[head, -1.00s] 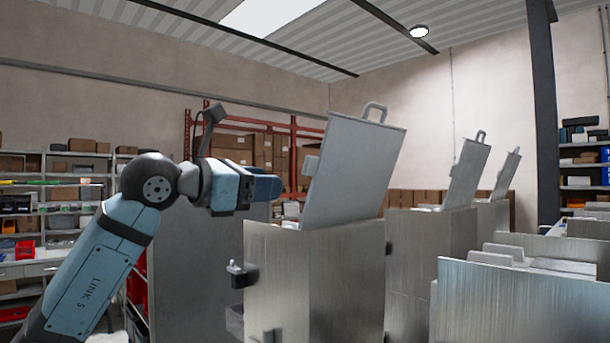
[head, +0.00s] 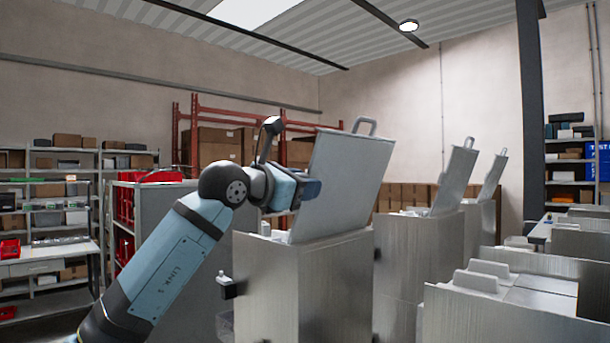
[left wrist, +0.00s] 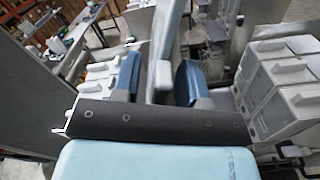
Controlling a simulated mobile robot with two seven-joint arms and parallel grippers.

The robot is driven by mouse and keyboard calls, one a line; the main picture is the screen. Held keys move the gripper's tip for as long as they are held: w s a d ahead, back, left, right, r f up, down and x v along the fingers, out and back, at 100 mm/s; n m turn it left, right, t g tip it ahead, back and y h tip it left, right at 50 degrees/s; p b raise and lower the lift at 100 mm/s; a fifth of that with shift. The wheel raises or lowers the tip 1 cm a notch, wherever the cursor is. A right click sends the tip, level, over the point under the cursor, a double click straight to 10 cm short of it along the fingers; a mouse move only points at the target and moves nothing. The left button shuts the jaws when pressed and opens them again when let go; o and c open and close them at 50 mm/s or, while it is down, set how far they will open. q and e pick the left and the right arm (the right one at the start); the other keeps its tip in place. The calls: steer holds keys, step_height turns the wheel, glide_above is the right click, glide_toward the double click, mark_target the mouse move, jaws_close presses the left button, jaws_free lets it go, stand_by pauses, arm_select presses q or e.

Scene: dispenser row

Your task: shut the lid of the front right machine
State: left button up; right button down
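The nearest grey metal machine (head: 300,285) in the head view has its flat lid (head: 345,180) raised and leaning slightly back, with a loop handle (head: 364,125) on its top edge. My left gripper (head: 312,188) is at the left edge of this lid. In the left wrist view the left gripper's two blue fingers (left wrist: 160,78) stand apart, one on each side of the lid (left wrist: 168,35), seen edge-on. A light grey block on the lid lies between them. Contact is hard to tell. My right gripper is not in view.
Two more machines with raised lids (head: 455,180) (head: 491,178) stand behind to the right. Low machines with shut tops (head: 500,310) fill the right foreground. Shelves (head: 50,215) and a grey cabinet with red bins (head: 125,200) are at the left.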

arm_select(q)
steer(key=shift+w+d, duration=0.25)
jaws_close()
